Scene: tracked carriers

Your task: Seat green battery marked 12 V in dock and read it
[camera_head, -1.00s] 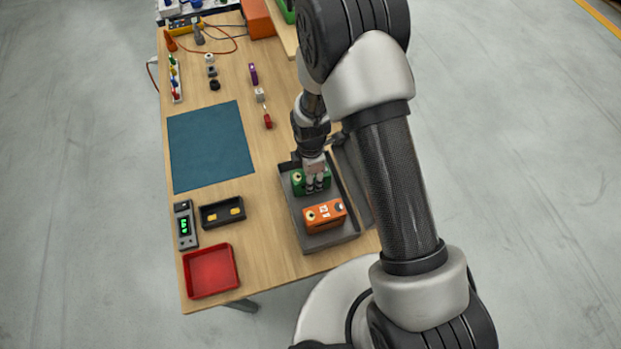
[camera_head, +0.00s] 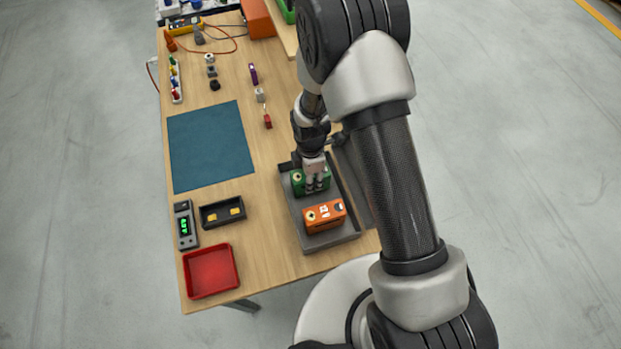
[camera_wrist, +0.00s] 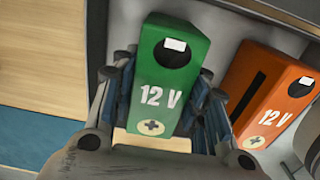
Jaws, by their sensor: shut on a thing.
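The green battery (camera_head: 324,184) marked 12 V stands at the back of a grey tray (camera_head: 331,238). My gripper (camera_head: 315,186) is shut on its sides from above. The wrist view shows the green battery (camera_wrist: 168,85) between the two fingers (camera_wrist: 165,100), with its 12 V print and a plus mark facing the camera. The dock (camera_head: 209,219) is a black open box with two yellow contacts, empty, on the table to the left. A grey meter (camera_head: 184,228) with a lit green display stands left of the dock; its digits are too small to read surely.
An orange battery (camera_head: 323,217), also marked 12 V in the wrist view (camera_wrist: 275,95), stands close by in the same tray. A red tray (camera_head: 211,270) lies in front of the dock. A blue mat (camera_head: 209,146) is bare. Wood between tray and dock is clear.

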